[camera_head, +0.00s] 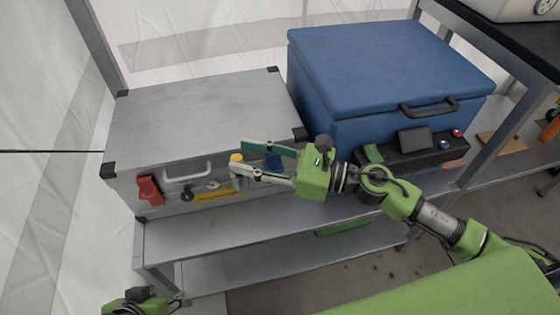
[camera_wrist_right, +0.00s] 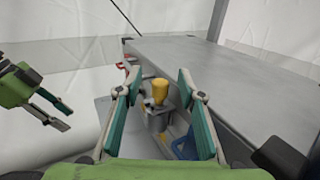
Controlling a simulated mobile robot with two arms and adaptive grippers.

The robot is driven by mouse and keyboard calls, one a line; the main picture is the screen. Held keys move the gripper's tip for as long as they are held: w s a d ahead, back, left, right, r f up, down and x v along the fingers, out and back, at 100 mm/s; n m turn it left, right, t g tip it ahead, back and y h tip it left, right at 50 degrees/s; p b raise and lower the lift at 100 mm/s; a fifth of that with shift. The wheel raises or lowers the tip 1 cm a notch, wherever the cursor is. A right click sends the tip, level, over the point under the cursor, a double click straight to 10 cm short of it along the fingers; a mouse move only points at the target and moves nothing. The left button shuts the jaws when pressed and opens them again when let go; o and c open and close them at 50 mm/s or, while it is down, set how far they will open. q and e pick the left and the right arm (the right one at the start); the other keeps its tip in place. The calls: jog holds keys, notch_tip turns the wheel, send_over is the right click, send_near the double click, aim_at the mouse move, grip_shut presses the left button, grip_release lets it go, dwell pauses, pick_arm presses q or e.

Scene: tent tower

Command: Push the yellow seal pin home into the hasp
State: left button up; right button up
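The yellow seal pin (camera_head: 237,158) stands upright at the front of the grey case. In the right wrist view the pin (camera_wrist_right: 160,91) shows its wide yellow head above the grey hasp (camera_wrist_right: 157,120). How deep it sits is unclear. My right gripper (camera_head: 243,157) is open, with its fingertips near the pin. In its wrist view the fingers (camera_wrist_right: 160,78) spread to either side of the pin head, with visible gaps and no clear contact. My left gripper (camera_wrist_right: 66,117) is at the left of that view, apart from the pin, its fingers open and empty.
The grey case (camera_head: 190,115) stands on a metal shelf (camera_head: 220,235). Its front has a red latch (camera_head: 149,189), a handle (camera_head: 187,172) and a yellow strip (camera_head: 213,195). A blue box (camera_head: 385,65) stands to the right. A blue item (camera_head: 273,162) shows between my right fingers.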

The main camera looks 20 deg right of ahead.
jog(key=v, duration=0.9)
jog(key=shift+s, duration=0.15)
